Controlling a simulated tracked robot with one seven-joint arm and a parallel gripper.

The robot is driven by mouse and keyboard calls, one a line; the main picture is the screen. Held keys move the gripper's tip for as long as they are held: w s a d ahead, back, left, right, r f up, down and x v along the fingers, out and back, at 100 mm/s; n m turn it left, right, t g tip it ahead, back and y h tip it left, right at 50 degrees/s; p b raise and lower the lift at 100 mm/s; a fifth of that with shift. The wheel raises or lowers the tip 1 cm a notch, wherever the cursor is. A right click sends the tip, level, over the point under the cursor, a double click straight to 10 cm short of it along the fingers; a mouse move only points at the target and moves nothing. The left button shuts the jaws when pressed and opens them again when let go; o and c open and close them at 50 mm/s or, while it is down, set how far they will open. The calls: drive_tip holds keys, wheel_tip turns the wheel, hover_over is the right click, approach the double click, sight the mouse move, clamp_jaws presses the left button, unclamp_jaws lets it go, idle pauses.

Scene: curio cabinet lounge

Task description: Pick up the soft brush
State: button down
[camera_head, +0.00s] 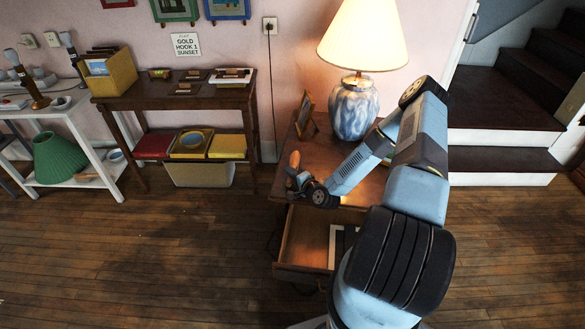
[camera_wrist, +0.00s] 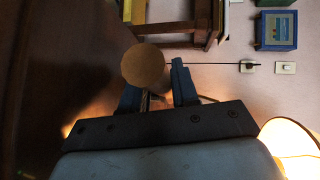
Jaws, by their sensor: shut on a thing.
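My gripper (camera_head: 303,182) is shut on an orange-brown thing, which I take to be the soft brush (camera_head: 294,161). It is held roughly upright above the left front part of the lamp table, clear of the open drawer below. In the wrist view the brush (camera_wrist: 145,66) shows as a round tan end between the two blue fingers of my gripper (camera_wrist: 158,88). The fingers hide part of it, and its bristles cannot be made out.
The lamp table (camera_head: 272,180) has an open drawer (camera_head: 300,240) with a pale-edged dark item (camera_head: 341,240) inside. A blue-white lamp (camera_head: 354,108) and a small frame (camera_head: 305,114) stand on top. A dark console (camera_head: 180,97) stands left. The floor in front is clear.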

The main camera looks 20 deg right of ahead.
drive_tip(key=r, duration=0.4)
drive_tip(key=shift+s+d, duration=0.2)
drive_tip(key=shift+d, duration=0.15)
drive_tip(key=s+d+r, duration=0.9)
drive_tip(key=shift+d, duration=0.35)
drive_tip(key=c, duration=1.4)
unclamp_jaws()
clamp_jaws()
